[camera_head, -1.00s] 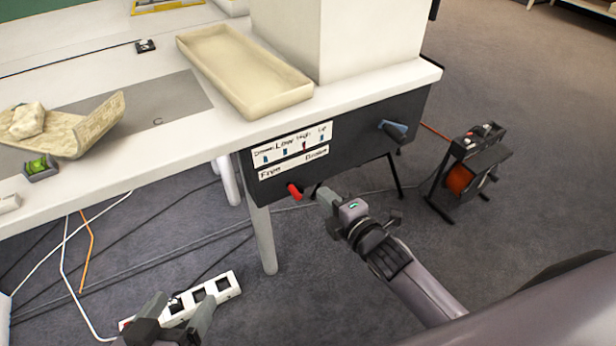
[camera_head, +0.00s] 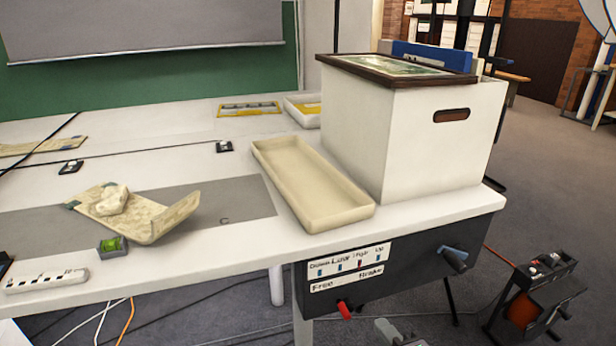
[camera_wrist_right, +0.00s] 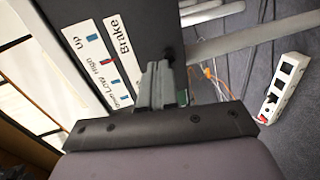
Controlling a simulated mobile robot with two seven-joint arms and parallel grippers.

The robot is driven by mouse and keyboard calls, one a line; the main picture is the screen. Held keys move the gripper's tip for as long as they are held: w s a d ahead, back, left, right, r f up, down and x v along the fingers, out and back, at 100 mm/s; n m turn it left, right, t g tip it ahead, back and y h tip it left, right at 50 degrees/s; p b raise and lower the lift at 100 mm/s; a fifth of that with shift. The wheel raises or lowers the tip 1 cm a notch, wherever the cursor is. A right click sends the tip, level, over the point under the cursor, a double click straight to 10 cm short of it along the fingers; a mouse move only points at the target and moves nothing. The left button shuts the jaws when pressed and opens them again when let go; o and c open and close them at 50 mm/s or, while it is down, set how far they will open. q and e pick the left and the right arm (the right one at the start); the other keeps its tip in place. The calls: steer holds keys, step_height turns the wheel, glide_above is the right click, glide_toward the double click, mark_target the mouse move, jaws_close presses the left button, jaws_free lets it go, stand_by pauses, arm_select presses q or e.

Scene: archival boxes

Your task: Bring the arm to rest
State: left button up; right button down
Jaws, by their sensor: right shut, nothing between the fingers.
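My right gripper (camera_head: 388,328) shows only at its tip, at the bottom edge of the head view. It is just right of and a little below the red lever (camera_head: 344,309) on the dark control panel (camera_head: 405,278), apart from it. In the right wrist view its fingers (camera_wrist_right: 158,80) are shut together with nothing between them, in front of the panel (camera_wrist_right: 145,25). The rest of my right arm is out of the head view. My left gripper is not in view.
A white box (camera_head: 430,140) and a cream tray (camera_head: 310,185) stand on the table (camera_head: 235,245) above the panel. A blue-handled crank (camera_head: 455,257) sticks out at the panel's right. An orange-reeled device (camera_head: 530,300) stands on the floor. A power strip (camera_wrist_right: 283,85) lies at right in the wrist view.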

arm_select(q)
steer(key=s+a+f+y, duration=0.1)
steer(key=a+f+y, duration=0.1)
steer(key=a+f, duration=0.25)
arm_select(e)
steer(key=s+a+f+m+g, duration=0.1)
steer(key=s+m+g, duration=0.1)
steer(key=s+m, duration=0.6)
steer(key=s+a+f+m+g, duration=0.1)
steer(key=s+a+m+g, duration=0.1)
steer(key=s+m, duration=0.65)
arm_select(q)
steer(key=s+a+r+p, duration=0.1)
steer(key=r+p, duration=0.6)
steer(key=p, duration=0.4)
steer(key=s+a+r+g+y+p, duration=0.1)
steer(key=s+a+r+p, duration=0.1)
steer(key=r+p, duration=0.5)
steer(key=p, duration=0.5)
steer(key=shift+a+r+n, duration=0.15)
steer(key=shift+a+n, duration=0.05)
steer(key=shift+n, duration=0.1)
arm_select(e)
steer(key=s+d+r, duration=0.1)
steer(key=d+r, duration=0.1)
steer(key=r, duration=0.5)
steer(key=d+r+m+h, duration=0.1)
steer(key=d+r, duration=0.1)
steer(key=r, duration=0.6)
steer(key=shift+s+d+g, duration=0.4)
